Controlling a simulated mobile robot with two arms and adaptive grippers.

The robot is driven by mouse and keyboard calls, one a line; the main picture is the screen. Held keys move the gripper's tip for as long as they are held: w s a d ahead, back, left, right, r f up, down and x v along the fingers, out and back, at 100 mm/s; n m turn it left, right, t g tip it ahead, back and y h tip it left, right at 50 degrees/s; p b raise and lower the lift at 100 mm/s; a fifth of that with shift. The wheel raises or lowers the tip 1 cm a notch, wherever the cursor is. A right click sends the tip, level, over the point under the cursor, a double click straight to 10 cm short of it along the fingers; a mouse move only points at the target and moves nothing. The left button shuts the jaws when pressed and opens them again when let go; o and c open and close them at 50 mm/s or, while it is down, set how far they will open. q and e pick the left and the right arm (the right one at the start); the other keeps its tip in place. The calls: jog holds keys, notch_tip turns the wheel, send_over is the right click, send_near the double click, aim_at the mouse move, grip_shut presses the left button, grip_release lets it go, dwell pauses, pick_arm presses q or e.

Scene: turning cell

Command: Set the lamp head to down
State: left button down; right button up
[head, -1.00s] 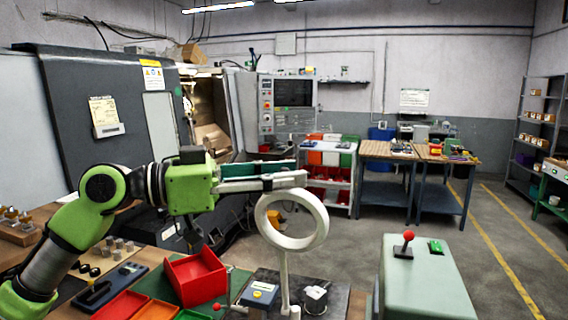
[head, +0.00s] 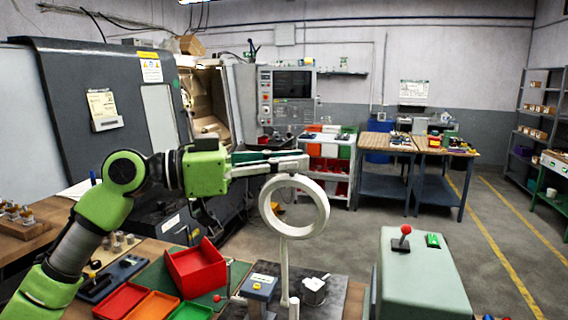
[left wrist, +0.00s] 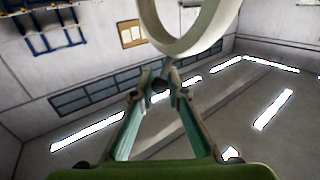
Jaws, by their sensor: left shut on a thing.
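The lamp head is a white ring (head: 322,212) on a thin white post (head: 284,268) above the bench. It stands nearly upright, its opening facing my head camera. My left gripper (head: 303,163) reaches in from the left and is shut at the ring's top edge. In the left wrist view the ring (left wrist: 188,45) fills the top, and the fingertips (left wrist: 160,86) close just below its rim. The exact contact between fingers and ring is hard to make out. My right gripper is not in view.
Below are a red bin (head: 196,268), an orange tray (head: 152,306) and a blue-grey box with a yellow button (head: 261,284). A pale green console (head: 425,280) with a red-knobbed lever (head: 403,238) stands to the right. The machine (head: 85,120) stands behind on the left; floor at right is open.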

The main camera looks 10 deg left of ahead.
pick_arm(q)
jog(key=w+d+f+p, duration=0.1)
jog(key=w, duration=0.8)
jog(key=w+d+f+p, duration=0.1)
jog(key=w+d, duration=0.1)
jog(key=w, duration=0.6)
jog(key=shift+w+d+f, duration=0.15)
jog(key=shift+w+d, duration=0.15)
jog(key=shift+w, duration=0.1)
jog(key=c, duration=2)
grip_release()
jog(key=shift+w, duration=0.1)
jog(key=shift+a, duration=0.1)
